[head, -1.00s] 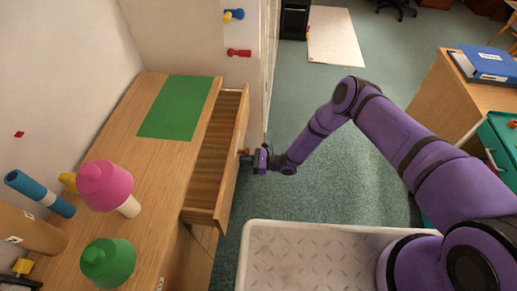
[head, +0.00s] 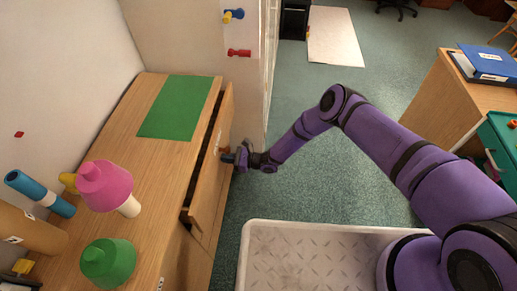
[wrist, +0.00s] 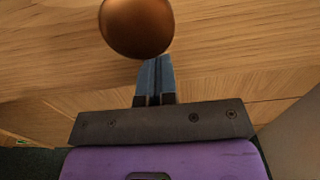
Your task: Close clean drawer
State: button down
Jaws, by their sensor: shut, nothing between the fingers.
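The wooden drawer (head: 213,160) in the cabinet on the left stands slightly open, with a narrow dark gap between its front and the cabinet top. My gripper (head: 229,157) is at the outer face of the drawer front, close to the round knob. In the wrist view the copper-brown knob (wrist: 137,26) is just above and left of my gripper (wrist: 157,62). The fingers are shut together and hold nothing. Their tips point at the wooden front; I cannot tell whether they press on it. The drawer's inside is mostly hidden.
A wooden desk with a blue binder (head: 488,62) stands at the right. The floor between is clear.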

jog(key=shift+a, duration=1.15)
jog(key=shift+w+a, duration=0.1)
jog(key=shift+a, duration=1.35)
jog(key=d, duration=0.9)
